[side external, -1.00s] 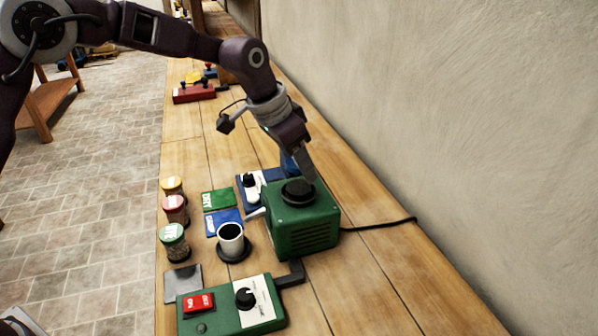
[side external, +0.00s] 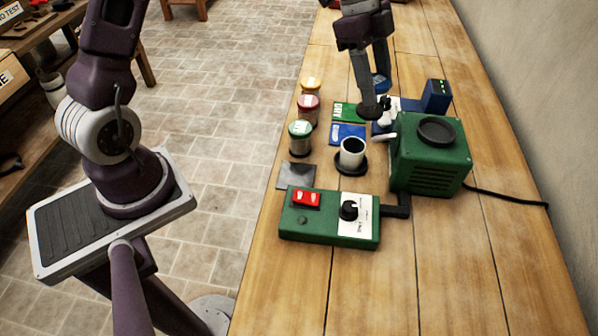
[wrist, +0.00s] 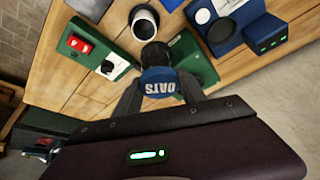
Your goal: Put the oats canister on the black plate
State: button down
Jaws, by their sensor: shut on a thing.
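My gripper is shut on the canister.
Jars with yellow (side external: 311,85), red (side external: 309,108) and green (side external: 300,138) lids line the left edge. A white cup (side external: 352,151) stands on a black round base. A green machine (side external: 430,165) and green control box (side external: 325,228) stand nearby. Bare bench lies at the front.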

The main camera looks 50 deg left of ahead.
jog(key=s+a+f+m+g, duration=0.2)
jog(key=s+m, duration=0.3)
jog(key=s, duration=0.2)
jog(key=s+a+f+m+g, duration=0.2)
jog(key=s+a+m, duration=0.15)
jog(key=s, duration=0.35)
jog(key=shift+m, duration=0.45)
jog(key=f, duration=1)
jog(key=shift+s+d, duration=0.1)
jog(key=shift+d, duration=0.25)
jog(key=shift+f, duration=0.1)
jog(key=c, duration=0.7)
grip_release()
